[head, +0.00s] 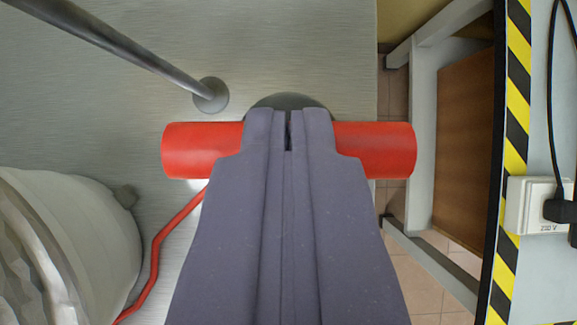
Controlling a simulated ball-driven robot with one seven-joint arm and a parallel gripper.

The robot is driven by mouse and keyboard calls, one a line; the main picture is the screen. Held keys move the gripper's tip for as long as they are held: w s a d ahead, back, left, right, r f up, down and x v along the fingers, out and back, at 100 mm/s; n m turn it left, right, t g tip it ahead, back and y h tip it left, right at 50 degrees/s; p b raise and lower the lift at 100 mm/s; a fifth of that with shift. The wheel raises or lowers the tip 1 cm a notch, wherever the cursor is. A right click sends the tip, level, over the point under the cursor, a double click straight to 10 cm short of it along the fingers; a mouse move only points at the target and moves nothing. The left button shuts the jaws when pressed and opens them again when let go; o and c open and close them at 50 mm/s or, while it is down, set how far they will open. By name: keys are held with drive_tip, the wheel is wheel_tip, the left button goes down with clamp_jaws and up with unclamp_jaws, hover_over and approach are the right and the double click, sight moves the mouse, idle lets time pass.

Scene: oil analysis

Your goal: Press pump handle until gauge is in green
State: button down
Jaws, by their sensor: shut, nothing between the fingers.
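My gripper (289,117) is shut and empty, pointing away from the camera up the middle of the head view. A red horizontal cylinder (202,150), which looks like the pump handle, shows on both sides of my fingers. Its middle is hidden by my gripper, and I cannot tell whether they touch. A dark rounded part (290,101) shows just beyond my fingertips. No gauge is in view.
A grey metal surface (300,45) lies behind the red cylinder. A grey rod (120,45), a red thin tube (157,250) and a large pale rounded body (75,240) are at the left. A yellow-black striped edge (516,90) and a socket (535,205) are at the right.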

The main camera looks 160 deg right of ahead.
wheel_tip(320, 180, down, 4)
drive_tip(key=shift+s+r+b, duration=0.1)
drive_tip(key=shift+b, duration=1.1)
drive_tip(key=shift+s, duration=0.1)
drive_tip(key=r+p, duration=0.2)
drive_tip(key=r, duration=0.1)
drive_tip(key=r+p, duration=0.1)
drive_tip(key=r, duration=0.1)
drive_tip(key=shift+w+r, duration=0.25)
drive_tip(key=shift+w, duration=0.1)
drive_tip(key=p+v, duration=0.1)
drive_tip(key=v, duration=0.8)
drive_tip(key=shift+s, duration=0.15)
drive_tip(key=shift+f, duration=0.1)
